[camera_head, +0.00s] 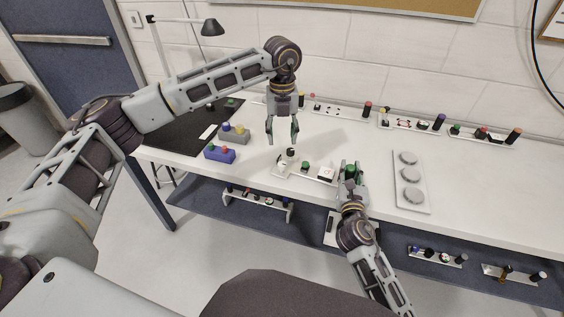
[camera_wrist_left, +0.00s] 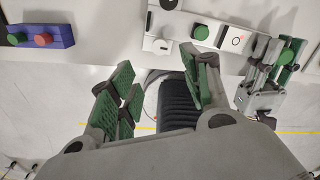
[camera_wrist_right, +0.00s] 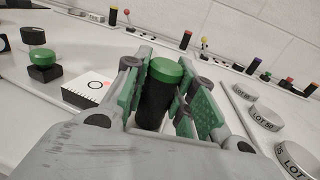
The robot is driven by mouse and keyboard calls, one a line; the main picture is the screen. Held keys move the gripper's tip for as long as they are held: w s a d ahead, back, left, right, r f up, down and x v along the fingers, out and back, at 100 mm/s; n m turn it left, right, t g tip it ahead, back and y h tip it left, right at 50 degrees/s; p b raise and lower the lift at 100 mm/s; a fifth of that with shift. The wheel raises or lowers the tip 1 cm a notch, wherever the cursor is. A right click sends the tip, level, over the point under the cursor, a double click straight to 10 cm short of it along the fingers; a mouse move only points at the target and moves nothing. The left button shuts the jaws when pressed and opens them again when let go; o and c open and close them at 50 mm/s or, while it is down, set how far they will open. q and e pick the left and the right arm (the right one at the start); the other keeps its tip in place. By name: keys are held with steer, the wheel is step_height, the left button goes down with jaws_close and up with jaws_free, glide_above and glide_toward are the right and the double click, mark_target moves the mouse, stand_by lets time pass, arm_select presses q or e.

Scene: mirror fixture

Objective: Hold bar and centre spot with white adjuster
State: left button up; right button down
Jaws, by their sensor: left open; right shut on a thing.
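The white fixture bar (camera_head: 283,172) lies along the table's front edge. It carries a dark-topped adjuster (camera_head: 291,154) with a white part (camera_wrist_left: 160,46) beside it, a green knob (camera_wrist_left: 200,32) and a white box (camera_wrist_left: 228,38). The box face shows a small red ring (camera_wrist_right: 95,86); where the spot sits is too small to tell. My right gripper (camera_head: 350,172) is shut around a black post with a green cap (camera_wrist_right: 160,100) at the bar's right end. My left gripper (camera_head: 282,138) is open and empty above the adjuster end, apart from it.
A blue block with two knobs (camera_head: 220,155) and a grey one (camera_head: 234,134) stand left. A white plate with several round discs (camera_head: 411,200) lies right. Other small fixtures line the wall. A lower shelf (camera_head: 200,205) holds more fixtures. Table between front and back rows is mostly clear.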

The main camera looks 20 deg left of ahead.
mark_target(282, 164)
arm_select(q)
steer(key=shift+f, duration=5.9)
steer(key=shift+c, duration=0.5)
steer(key=c, duration=1)
